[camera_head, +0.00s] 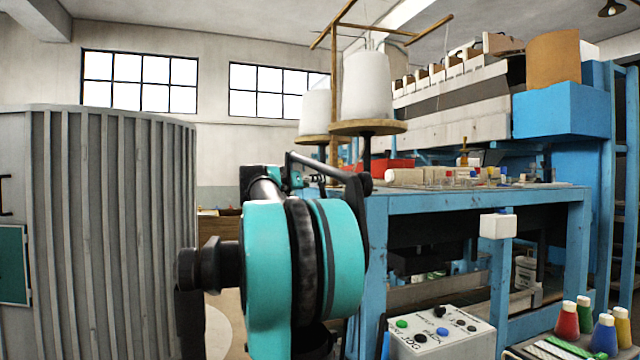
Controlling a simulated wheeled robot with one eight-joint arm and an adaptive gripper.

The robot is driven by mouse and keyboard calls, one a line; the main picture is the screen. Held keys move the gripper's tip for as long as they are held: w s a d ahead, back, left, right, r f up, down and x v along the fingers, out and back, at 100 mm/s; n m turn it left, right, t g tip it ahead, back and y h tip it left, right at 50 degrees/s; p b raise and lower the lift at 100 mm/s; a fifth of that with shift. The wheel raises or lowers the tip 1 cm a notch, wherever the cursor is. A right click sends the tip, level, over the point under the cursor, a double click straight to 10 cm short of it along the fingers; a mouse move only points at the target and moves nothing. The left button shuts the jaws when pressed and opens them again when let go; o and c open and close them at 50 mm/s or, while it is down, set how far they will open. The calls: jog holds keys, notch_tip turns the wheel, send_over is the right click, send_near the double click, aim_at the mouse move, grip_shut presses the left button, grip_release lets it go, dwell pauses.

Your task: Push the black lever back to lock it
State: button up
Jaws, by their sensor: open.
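My own teal-and-black arm fills the middle foreground, with a large teal joint close to the camera. Smaller dark and teal parts of it show behind that joint. I cannot make out my gripper or its fingertips; the arm's far end is hidden or too small to tell. A black bar (325,168) slopes down to the right, in front of the blue bench (440,198), to a round black pivot. I cannot tell whether it is the black lever or part of my arm. No other black lever can be made out.
A white control box (440,335) with coloured buttons stands low in front of the bench. Large white spools (366,85) sit above the bench. A grey ribbed cabinet (110,230) stands at the left.

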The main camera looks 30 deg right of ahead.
jog(key=x, duration=0.6)
jog(key=shift+d, duration=0.2)
grip_shut()
